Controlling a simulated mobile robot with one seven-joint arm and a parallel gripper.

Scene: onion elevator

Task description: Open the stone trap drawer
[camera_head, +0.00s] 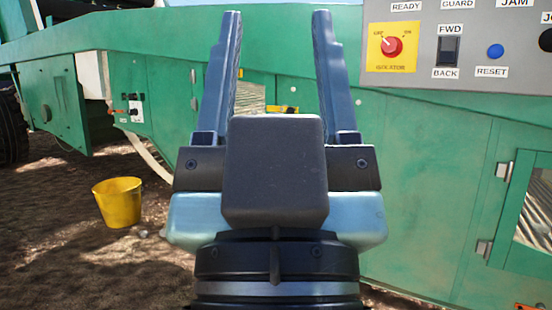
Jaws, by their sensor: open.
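My gripper (277,20) is in the middle of the view, with its two blue-grey fingers pointing up and spread wide apart. Nothing is held between them. Behind it stands the green side of the machine (420,160). Between the fingers, a small yellow part (283,108) shows low on the green side, beside a pale opening (250,97). I cannot tell whether this belongs to the stone trap drawer. My gripper's body hides the area just below. No drawer is clearly seen open.
A grey control panel (470,35) with a red knob is at the upper right. A hinged green door (515,220) with a window is at the right. A yellow bucket (118,203) stands on the ground (60,255) at left. A tyre (12,130) is at the far left.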

